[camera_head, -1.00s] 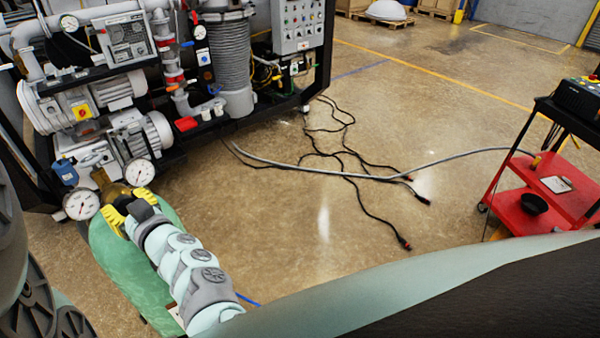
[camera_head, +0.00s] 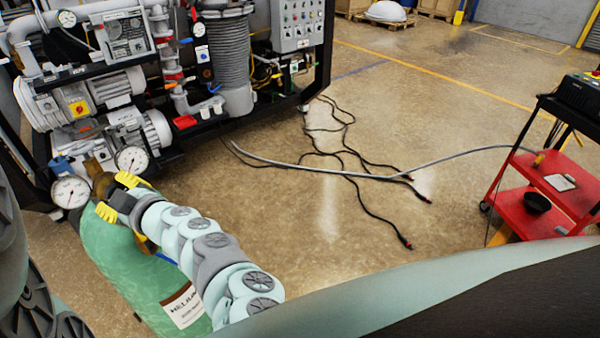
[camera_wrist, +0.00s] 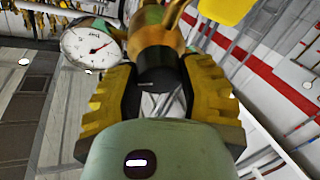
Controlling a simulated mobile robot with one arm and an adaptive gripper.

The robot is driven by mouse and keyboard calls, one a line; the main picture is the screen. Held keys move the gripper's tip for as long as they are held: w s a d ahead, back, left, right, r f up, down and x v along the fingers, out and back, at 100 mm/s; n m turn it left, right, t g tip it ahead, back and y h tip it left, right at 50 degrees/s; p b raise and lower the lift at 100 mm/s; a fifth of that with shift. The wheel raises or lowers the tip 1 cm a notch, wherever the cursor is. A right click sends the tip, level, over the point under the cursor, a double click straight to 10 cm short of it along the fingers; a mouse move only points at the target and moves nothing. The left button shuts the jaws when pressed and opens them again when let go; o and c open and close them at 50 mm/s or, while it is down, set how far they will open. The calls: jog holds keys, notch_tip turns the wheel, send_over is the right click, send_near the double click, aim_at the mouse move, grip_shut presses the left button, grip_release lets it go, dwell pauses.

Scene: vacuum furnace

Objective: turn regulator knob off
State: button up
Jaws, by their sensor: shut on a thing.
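The brass regulator (camera_head: 103,184) sits on top of the green helium cylinder (camera_head: 120,262), with one white dial gauge (camera_head: 70,192) at its left and another gauge (camera_head: 131,160) behind it. In the wrist view, the black regulator knob (camera_wrist: 160,66) is at the end of the brass body (camera_wrist: 160,28). My gripper (camera_head: 119,196) has its yellow, ridged fingers on both sides of the knob and is shut on it. A gauge (camera_wrist: 93,45) shows left of the knob in the wrist view.
The furnace frame with pumps (camera_head: 140,130) and pipes stands directly behind the cylinder. Black cables (camera_head: 350,185) and a grey hose lie on the floor. A red cart (camera_head: 550,195) stands at the right. The floor between is mostly clear.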

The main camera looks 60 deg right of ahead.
jog(key=shift+n, duration=0.4)
jog(key=o, duration=1.2)
jog(key=shift+s+d, duration=0.15)
jog(key=shift+s, duration=0.3)
jog(key=s+r, duration=0.1)
jog(key=s, duration=1)
jog(key=shift+d, duration=0.35)
